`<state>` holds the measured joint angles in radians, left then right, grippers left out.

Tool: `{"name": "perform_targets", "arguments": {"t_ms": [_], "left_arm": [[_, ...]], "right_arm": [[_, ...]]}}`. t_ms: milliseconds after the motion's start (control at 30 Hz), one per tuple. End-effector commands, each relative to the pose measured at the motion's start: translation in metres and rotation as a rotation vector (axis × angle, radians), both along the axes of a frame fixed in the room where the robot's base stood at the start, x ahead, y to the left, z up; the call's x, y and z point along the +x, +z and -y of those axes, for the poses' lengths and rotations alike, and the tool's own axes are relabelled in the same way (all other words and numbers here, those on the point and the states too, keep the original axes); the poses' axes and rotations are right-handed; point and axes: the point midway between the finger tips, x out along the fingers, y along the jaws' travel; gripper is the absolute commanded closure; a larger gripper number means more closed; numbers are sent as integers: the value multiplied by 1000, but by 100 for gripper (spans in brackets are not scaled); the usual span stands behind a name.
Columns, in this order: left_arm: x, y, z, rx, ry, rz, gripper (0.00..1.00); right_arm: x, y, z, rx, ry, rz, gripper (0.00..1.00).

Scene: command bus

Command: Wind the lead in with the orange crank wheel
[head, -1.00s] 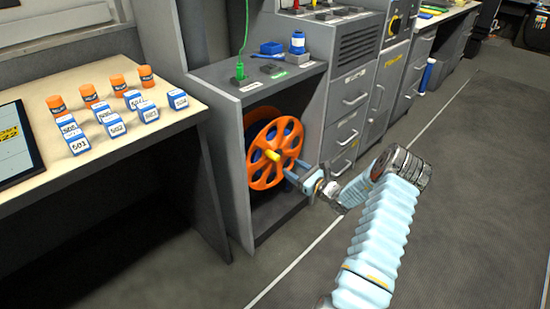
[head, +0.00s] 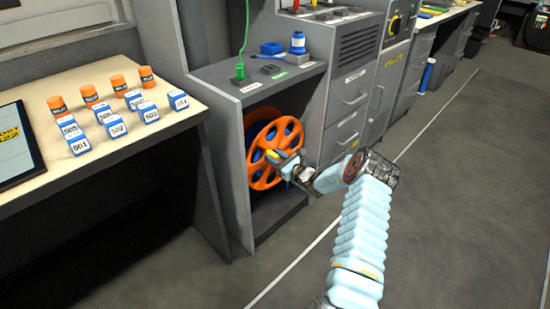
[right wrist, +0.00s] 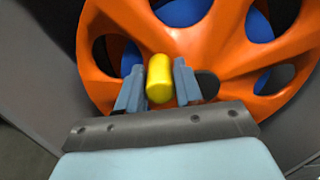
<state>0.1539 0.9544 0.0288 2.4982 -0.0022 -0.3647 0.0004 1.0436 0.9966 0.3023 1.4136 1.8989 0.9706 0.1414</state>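The orange crank wheel (head: 276,137) stands upright in the open bay of a grey cabinet, with a blue drum behind it. Its yellow handle (right wrist: 159,78) sticks out toward me and also shows in the head view (head: 271,156). My right gripper (right wrist: 157,80) is open, with one finger on each side of the yellow handle. A narrow gap shows at the right finger; the left finger is very close to the handle. The green lead (head: 244,35) hangs down to a green plug (head: 239,72) on the cabinet top. My left gripper is not in view.
The grey cabinet's side walls (head: 227,160) frame the wheel closely. Drawers (head: 345,95) stand to the right. The floor (head: 440,220) is clear.

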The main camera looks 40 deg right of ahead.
Motion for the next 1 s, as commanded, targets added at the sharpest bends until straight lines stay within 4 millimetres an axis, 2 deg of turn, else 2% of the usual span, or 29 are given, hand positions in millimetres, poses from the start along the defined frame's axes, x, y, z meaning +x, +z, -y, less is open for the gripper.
{"name": "perform_targets", "arguments": {"t_ms": [33,200,233,667,1000], "left_arm": [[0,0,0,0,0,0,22],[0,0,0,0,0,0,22],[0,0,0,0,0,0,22],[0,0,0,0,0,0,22],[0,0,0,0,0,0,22]], "right_arm": [[0,0,0,0,0,0,73],[0,0,0,0,0,0,99],[0,0,0,0,0,0,100],[0,2,0,32,1,-2,100],[0,11,4,240,0,-18,100]]}}
